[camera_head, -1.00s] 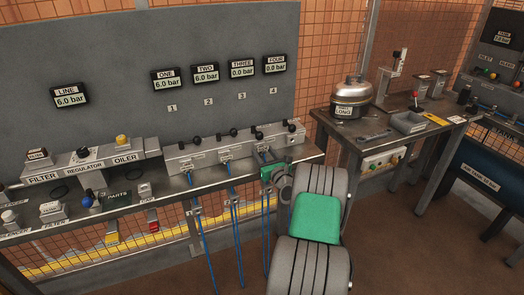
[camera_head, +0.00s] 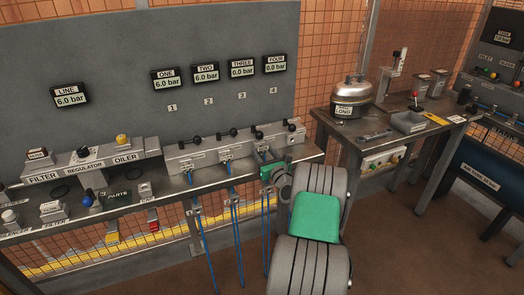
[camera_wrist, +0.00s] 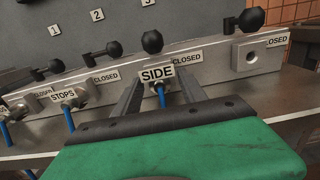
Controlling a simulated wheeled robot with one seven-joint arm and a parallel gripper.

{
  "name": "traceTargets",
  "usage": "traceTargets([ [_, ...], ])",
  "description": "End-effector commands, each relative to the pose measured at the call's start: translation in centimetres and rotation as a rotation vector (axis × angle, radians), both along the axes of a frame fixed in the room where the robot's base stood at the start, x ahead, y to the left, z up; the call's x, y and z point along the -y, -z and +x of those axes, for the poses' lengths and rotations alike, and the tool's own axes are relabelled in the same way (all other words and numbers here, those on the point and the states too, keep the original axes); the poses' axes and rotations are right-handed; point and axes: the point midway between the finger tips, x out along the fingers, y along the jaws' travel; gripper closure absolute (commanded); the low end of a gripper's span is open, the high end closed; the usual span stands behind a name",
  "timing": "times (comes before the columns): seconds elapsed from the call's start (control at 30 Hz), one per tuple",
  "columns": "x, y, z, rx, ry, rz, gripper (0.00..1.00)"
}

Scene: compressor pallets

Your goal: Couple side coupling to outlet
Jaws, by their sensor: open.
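The side coupling (camera_wrist: 158,83) carries a white SIDE tag and a blue hose that hangs down. It stands at the front of the third outlet block, under the number 3, and its tag hides whether it is fully seated. My gripper (camera_wrist: 159,92) is open, with one dark finger on each side of the coupling and gaps visible beside the hose. In the head view my gripper (camera_head: 268,164) is at the manifold's third station, its fingers mostly hidden. The third gauge (camera_head: 242,68) reads 0.0 bar.
The stops coupling (camera_wrist: 68,100) with its blue hose is at an outlet to the left. The fourth outlet (camera_wrist: 263,56) on the right has an empty port. Black valve handles (camera_wrist: 152,41) sit above the outlets beside CLOSED labels. The bench shelf (camera_head: 295,158) is bare at right.

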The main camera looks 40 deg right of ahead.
Motion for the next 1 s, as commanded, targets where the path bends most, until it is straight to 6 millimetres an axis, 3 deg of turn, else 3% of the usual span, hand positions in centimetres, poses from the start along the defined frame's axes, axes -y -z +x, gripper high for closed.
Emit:
traceTargets([
  [0.33, -0.02, 0.0, 0.01, 0.0, 0.0, 0.0, 0.51],
  [0.9, -0.02, 0.0, 0.01, 0.0, 0.0, 0.0, 0.98],
  [1.0, -0.02, 0.0, 0.01, 0.0, 0.0, 0.0, 1.0],
])
